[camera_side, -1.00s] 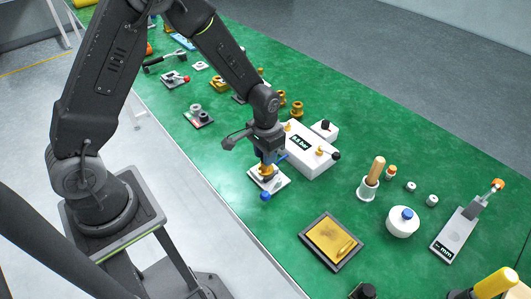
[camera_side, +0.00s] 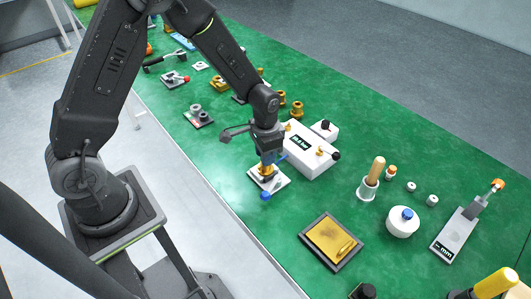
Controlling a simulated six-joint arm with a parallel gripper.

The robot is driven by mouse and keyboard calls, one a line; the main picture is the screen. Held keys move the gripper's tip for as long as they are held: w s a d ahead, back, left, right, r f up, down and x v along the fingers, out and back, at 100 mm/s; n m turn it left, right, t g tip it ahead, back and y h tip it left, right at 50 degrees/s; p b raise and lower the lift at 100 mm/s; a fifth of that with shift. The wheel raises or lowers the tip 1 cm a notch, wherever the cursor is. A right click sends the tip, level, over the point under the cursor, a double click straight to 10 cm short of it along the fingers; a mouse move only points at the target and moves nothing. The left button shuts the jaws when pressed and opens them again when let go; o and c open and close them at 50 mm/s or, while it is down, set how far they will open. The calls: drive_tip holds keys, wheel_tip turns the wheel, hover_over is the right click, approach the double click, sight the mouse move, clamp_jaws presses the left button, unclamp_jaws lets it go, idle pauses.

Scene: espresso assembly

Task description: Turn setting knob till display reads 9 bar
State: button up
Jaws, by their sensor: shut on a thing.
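My gripper (camera_side: 268,158) points straight down and is shut on the setting knob, a brass-coloured part (camera_side: 266,171) on a small white plate (camera_side: 283,182). The jaws hide most of the knob. A blue-tipped lever (camera_side: 266,195) sticks out at the plate's front edge. The white box with the dark display (camera_side: 300,142) stands just right of my gripper. The display shows a number followed by "bar"; its digits are too small to read surely.
Brass fittings and a black-knobbed lever (camera_side: 335,155) sit on and around the white box. A tamper in a cup (camera_side: 370,180), a white round pot (camera_side: 402,222) and a dark tray with a gold pad (camera_side: 331,240) stand to the right.

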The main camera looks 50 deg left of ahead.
drive_tip(key=o, duration=0.9)
drive_tip(key=shift+o, duration=0.2)
drive_tip(key=shift+r, duration=0.1)
wheel_tip(320, 180, up, 14)
drive_tip(key=shift+f, duration=0.2)
drive_tip(key=s+r+n+t, duration=0.1)
drive_tip(key=s+r+t, duration=0.1)
drive_tip(key=s+r, duration=0.4)
drive_tip(key=s+r+n+t, duration=0.2)
drive_tip(key=s+r, duration=0.4)
drive_tip(key=s, duration=0.6)
drive_tip(key=shift+s+t, duration=0.35)
drive_tip(key=shift+t, duration=0.45)
